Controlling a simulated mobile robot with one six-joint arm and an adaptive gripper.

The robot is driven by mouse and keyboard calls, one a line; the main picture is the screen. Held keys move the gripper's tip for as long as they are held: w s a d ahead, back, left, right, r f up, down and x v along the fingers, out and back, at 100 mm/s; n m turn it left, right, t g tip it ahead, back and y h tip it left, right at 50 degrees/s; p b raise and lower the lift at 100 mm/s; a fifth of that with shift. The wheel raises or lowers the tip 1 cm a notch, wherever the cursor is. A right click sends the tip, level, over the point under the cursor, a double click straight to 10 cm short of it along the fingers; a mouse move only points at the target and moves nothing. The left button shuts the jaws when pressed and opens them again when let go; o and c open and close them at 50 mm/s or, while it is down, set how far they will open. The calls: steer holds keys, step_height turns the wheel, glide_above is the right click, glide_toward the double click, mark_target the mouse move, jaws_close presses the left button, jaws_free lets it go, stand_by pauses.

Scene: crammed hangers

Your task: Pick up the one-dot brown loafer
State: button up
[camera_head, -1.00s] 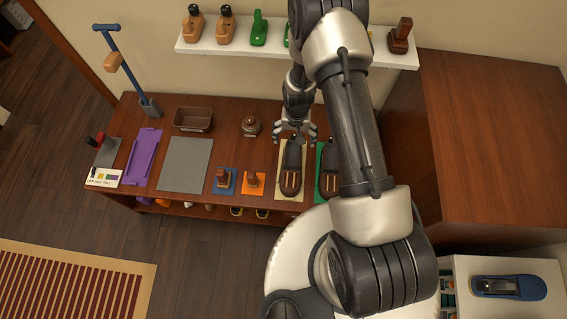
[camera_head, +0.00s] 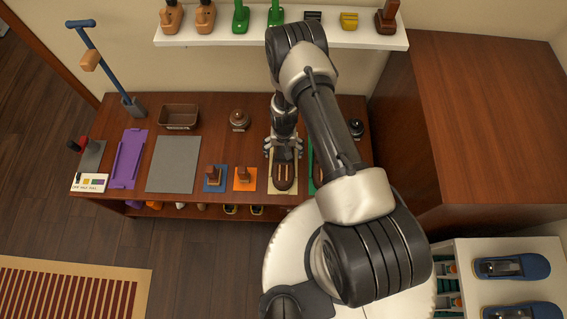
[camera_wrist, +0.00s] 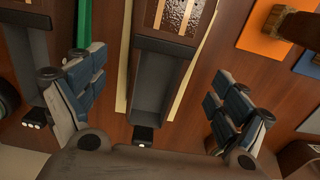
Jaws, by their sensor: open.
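A brown loafer (camera_head: 284,180) lies on a tan mat (camera_head: 274,186) on the bench, toe toward the front edge. In the wrist view this loafer (camera_wrist: 165,78) runs between my fingers, with its grey open inside and a dark heel tab that seems to carry one pale dot. My gripper (camera_head: 284,148) is open over its heel end, one finger on each side; the wrist view shows my gripper (camera_wrist: 156,100) with clear gaps to the shoe. A second loafer (camera_wrist: 28,65), with several pale dots on its tab, lies left of a green strip; my arm mostly hides it in the head view.
A green mat (camera_head: 311,165) lies close on the right. Orange (camera_head: 245,186) and blue (camera_head: 207,186) mats with brown items are on the left, then a grey mat (camera_head: 173,164). A brown pot (camera_head: 239,121) stands behind. A white shelf (camera_head: 230,37) hangs above.

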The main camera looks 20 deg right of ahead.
mark_target(284, 157)
step_height(284, 157, down, 5)
steer(key=shift+f+b, duration=0.1)
steer(key=shift+b, duration=0.95)
steer(key=shift+c, duration=0.4)
steer(key=c, duration=1.3)
